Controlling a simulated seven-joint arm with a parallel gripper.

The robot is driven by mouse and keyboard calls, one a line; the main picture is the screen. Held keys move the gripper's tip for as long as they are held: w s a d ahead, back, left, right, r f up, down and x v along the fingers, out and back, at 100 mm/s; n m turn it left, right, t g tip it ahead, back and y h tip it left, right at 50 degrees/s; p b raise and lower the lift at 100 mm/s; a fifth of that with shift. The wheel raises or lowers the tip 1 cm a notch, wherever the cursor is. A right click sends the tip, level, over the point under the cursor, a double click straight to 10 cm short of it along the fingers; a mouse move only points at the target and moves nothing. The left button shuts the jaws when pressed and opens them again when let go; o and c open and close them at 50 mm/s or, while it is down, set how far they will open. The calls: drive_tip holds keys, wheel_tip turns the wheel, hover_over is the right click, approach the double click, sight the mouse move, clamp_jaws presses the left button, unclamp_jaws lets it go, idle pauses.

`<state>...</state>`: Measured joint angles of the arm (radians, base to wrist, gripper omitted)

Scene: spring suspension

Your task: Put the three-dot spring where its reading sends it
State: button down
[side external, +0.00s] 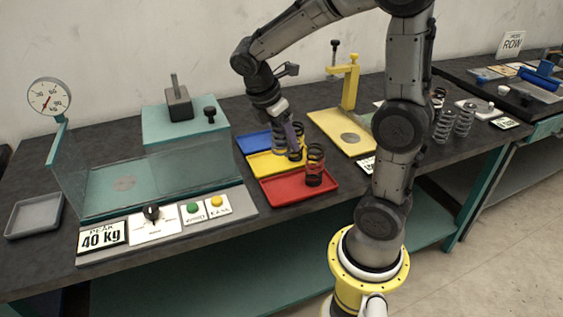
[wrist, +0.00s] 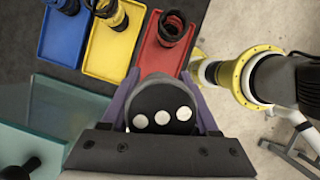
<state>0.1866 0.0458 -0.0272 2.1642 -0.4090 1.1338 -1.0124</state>
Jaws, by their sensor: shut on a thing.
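My gripper (side external: 293,138) is above the trays, with its purple fingers shut on the three-dot spring. In the wrist view its dark end cap (wrist: 162,118) shows three pale dots between the fingers; its coils are hidden there. A blue tray (side external: 251,142), a yellow tray (side external: 262,164) and a red tray (side external: 284,188) lie side by side. A dark spring (side external: 315,165) stands in the red tray. The wrist view shows a dark spring (wrist: 108,13) in the yellow tray and part of another (wrist: 66,5) in the blue tray. The display (side external: 102,236) reads PEAK 40 kg.
A teal press with clear walls (side external: 110,178) stands left of the trays, with a dial gauge (side external: 50,97) and a button panel (side external: 190,222). A yellow stand (side external: 350,85) is to the right. A grey tray (side external: 34,216) lies at far left. Silver springs (side external: 464,120) stand farther right.

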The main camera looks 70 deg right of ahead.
drive_tip(key=shift+m, duration=0.3)
drive_tip(key=w+d+f, duration=0.2)
drive_tip(key=d+f, duration=0.1)
drive_tip(key=w+d+f, duration=0.2)
drive_tip(key=w+d, duration=0.1)
drive_tip(key=w+d+f, duration=0.2)
drive_tip(key=d+f, duration=0.1)
drive_tip(key=shift+w+f, duration=0.2)
drive_tip(key=shift+f, duration=0.15)
drive_tip(key=shift+w+d+f, duration=0.25)
drive_tip(key=shift+w+f, duration=0.15)
drive_tip(key=shift+f, duration=0.2)
drive_tip(key=shift+w+f, duration=0.15)
drive_tip(key=shift+f, duration=1.5)
drive_tip(key=shift+c, duration=0.7)
unclamp_jaws()
drive_tip(key=shift+f, duration=0.15)
